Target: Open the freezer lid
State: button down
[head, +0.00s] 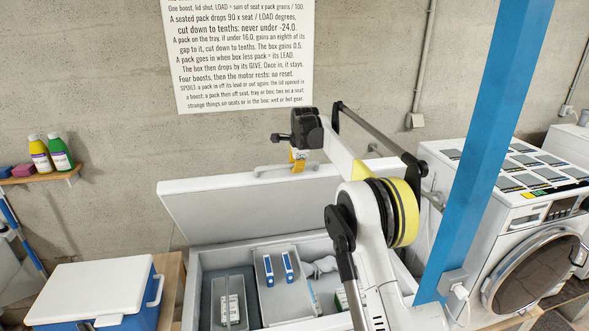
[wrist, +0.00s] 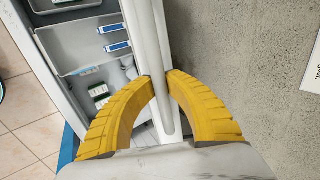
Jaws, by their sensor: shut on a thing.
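The freezer lid (head: 240,208) is a white panel that stands raised at the back of the open chest freezer (head: 196,285), tilted up toward the wall. A grey bar handle (head: 265,170) runs along its top edge. My gripper (head: 299,165) is at this handle, its yellow fingers shut on it. In the wrist view, the yellow fingers of my gripper (wrist: 157,80) close from both sides around the pale handle bar (wrist: 161,45). The freezer interior is visible below the lid, with blue-and-white packs (head: 269,269) in a tray and other items in compartments. My arm hides its right part.
A blue cooler with a white lid (head: 100,288) stands at the left. A blue post (head: 490,150) rises at the right, before a white washing machine (head: 530,215). A wall shelf with bottles (head: 40,155) is at far left. A text sign (head: 240,50) hangs behind.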

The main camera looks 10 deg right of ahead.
jog(key=shift+w+r, duration=0.15)
jog(key=shift+w, duration=0.15)
jog(key=c, duration=1.4)
grip_release()
jog(key=shift+s, duration=0.1)
jog(key=shift+r, duration=0.1)
jog(key=v, duration=1.2)
